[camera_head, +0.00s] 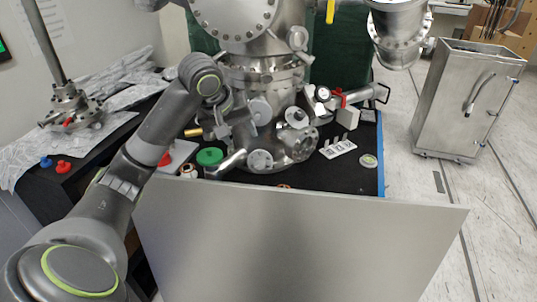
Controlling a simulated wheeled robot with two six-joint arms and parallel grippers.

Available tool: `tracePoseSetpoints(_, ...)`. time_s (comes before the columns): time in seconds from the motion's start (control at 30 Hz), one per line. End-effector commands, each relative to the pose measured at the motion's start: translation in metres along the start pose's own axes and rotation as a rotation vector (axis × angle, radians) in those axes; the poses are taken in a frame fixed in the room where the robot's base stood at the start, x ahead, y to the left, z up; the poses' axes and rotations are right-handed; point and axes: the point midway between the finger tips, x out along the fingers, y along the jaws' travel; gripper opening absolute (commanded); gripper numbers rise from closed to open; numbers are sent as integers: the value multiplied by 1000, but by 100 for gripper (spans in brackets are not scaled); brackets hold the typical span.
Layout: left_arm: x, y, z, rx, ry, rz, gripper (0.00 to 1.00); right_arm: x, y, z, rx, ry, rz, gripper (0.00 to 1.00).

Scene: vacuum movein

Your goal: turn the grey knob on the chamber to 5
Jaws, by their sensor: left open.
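The steel chamber (265,75) stands on the black table in the middle of the view. Several round grey parts sit on its lower front, one of them a grey disc (261,110) just right of my gripper. I cannot tell for sure which is the grey knob, and no number on it is readable. My left gripper (243,123) is open, at the left side of the chamber, close to that disc. Whether it touches the disc is too small to tell. My right gripper is not in view.
A large grey panel (300,245) stands across the front. A green round part (209,157) and a white block with several slots (338,147) lie on the black table (345,170). A steel cabinet (450,105) stands at right on open floor. Foil-covered equipment (110,85) is at left.

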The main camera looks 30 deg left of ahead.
Motion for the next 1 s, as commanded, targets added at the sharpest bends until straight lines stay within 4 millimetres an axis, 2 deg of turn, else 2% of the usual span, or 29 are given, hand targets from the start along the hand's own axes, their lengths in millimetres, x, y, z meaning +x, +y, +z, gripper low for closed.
tracePoseSetpoints(0.17, 12, 0, 1, -2, -4, 1, 52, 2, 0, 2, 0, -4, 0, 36)
tracePoseSetpoints(0.3, 38, 0, 2, -3, -7, 1, 52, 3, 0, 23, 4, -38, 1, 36)
tracePoseSetpoints(0.43, 66, 0, 2, -3, -7, 0, 52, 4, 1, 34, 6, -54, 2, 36)
tracePoseSetpoints(0.8, 143, 0, 2, -3, -4, 0, 52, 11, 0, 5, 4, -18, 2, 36)
tracePoseSetpoints(1.0, 167, 0, 0, -1, -1, 0, 52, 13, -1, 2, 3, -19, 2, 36)
